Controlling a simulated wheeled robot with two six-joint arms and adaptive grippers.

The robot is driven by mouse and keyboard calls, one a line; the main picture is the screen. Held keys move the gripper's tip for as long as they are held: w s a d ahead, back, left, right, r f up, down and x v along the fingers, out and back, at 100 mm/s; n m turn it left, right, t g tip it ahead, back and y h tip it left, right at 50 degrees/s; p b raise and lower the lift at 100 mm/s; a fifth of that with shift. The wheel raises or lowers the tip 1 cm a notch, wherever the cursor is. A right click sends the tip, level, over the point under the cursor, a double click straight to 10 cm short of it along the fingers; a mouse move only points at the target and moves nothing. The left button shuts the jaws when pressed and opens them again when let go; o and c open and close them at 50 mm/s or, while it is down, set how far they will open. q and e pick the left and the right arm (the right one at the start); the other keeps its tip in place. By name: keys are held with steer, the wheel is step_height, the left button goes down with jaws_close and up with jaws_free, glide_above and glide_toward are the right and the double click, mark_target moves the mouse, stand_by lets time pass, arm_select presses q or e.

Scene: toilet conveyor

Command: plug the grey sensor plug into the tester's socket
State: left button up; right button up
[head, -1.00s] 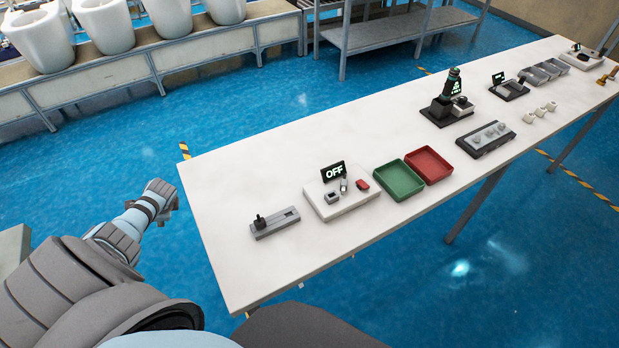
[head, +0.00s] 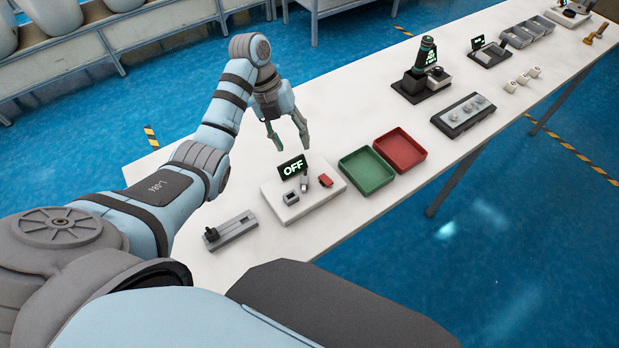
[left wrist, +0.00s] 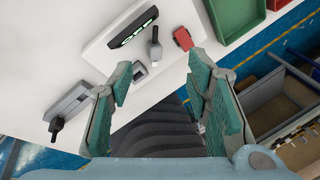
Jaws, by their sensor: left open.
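The tester is a white box (head: 312,207) with a display reading OFF (head: 292,167), on the near part of the table. On its top, a small grey block with a dark opening, which looks like the socket (head: 290,197), sits at the left. A slim grey piece with a pale end, which looks like the sensor plug (head: 304,183), is just right of it; it also shows in the left wrist view (left wrist: 156,48). A red piece (head: 325,180) is beside it. My left gripper (head: 291,145) is open and empty, above and behind the tester. My right gripper is out of view.
A grey slotted bar with a black knob (head: 232,229) lies left of the tester. A green tray (head: 366,171) and a red tray (head: 400,150) stand to its right. Farther along are a black device (head: 421,85) and a dark panel with knobs (head: 462,116).

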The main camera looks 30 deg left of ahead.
arm_select(q)
steer(key=b, duration=0.4)
glide_above(303, 177)
steer(key=a, duration=0.3)
steer(key=f, duration=0.6)
steer(key=shift+s+d+f, duration=0.15)
steer(key=shift+d, duration=0.05)
steer(key=x, duration=0.3)
steer(key=p+x, duration=0.1)
steer(key=shift+w+d, duration=0.3)
steer(key=shift+d, duration=0.15)
steer(key=shift+d+f, duration=0.1)
steer(key=shift+f, duration=0.3)
steer(key=shift+s, duration=0.1)
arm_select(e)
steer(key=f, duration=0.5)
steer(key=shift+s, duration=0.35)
arm_select(q)
steer(key=shift+s+r, duration=0.1)
steer(key=shift+c, duration=1.2)
jaws_close()
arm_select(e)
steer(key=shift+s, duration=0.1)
